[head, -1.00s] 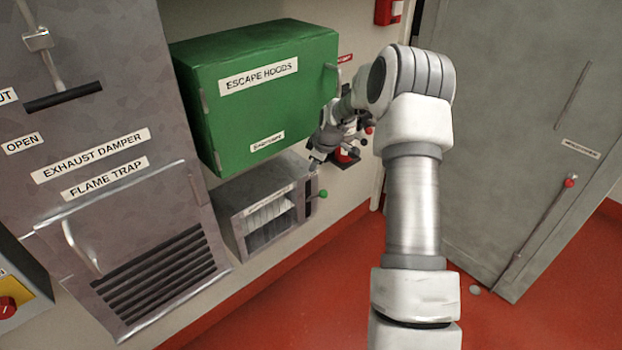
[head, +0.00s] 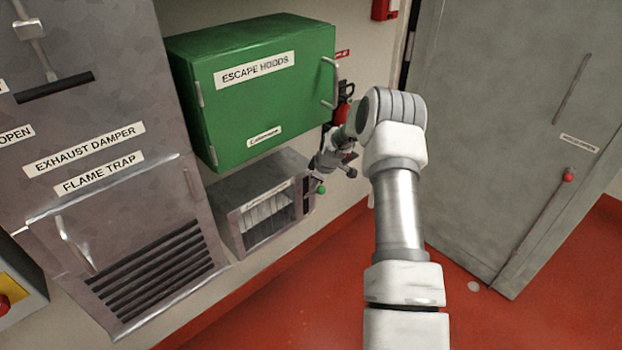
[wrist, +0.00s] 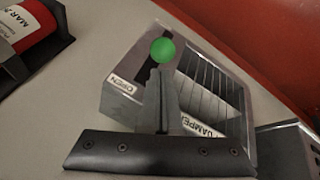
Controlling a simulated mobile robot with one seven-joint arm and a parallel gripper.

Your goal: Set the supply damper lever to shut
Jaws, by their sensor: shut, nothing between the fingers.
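The supply damper is a grey metal box with louvres (head: 228,222) low on the wall under the green cabinet. Its lever has a green ball knob (head: 320,188) at the box's right side. In the wrist view the green knob (wrist: 163,50) shows just beyond my fingertips, by a dark slot. An "OPEN" label (wrist: 122,86) is on the box face near it. My gripper (wrist: 161,75) is shut and empty, its fingers pointing at the knob. I cannot tell whether they touch. In the head view my gripper (head: 317,172) is just above the knob; the lever's shaft is mostly hidden.
The green escape hoods cabinet (head: 255,85) juts out directly above the damper box. A red extinguisher (head: 343,108) hangs behind my wrist. The exhaust damper panel (head: 100,110) stands at left, and a grey door (head: 510,120) at right. The red floor is clear.

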